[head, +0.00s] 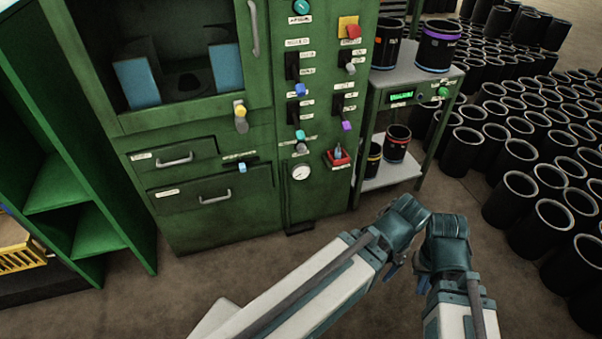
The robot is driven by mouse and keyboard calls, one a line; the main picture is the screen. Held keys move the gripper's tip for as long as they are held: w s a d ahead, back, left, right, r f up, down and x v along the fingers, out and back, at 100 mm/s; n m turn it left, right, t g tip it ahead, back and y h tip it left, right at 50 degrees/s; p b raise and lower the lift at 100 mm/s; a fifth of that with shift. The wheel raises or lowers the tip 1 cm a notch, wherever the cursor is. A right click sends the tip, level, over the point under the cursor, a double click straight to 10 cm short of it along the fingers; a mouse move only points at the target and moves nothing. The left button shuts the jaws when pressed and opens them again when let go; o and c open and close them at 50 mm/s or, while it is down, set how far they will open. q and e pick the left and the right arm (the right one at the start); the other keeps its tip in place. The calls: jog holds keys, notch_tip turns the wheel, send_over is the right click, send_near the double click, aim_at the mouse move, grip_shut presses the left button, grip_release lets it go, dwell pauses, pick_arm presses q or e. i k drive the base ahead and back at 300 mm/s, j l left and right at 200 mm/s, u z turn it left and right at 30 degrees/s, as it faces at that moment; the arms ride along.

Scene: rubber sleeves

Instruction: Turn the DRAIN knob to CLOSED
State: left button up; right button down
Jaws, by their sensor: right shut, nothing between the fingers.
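A green cabinet's control panel (314,210) carries several knobs and switches with small white labels, too small to read, so I cannot tell which knob is DRAIN. A light-blue knob (242,168) sits beside the upper drawer, and a yellow-topped knob (240,113) is below the window. A purple-tipped lever (347,126) and a teal-tipped one (300,134) are higher on the panel. My right gripper (421,284) is shut and empty, low in front and well away from the panel. My left gripper is not in view.
A metal rack (408,75) with black sleeves stands right of the cabinet. Many black sleeves (555,220) crowd the floor at right. Green shelving (75,235) stands at left. The floor before the cabinet is clear except for my arm.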

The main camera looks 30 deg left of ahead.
aim_at(301, 148)
jog(key=u, duration=1.5)
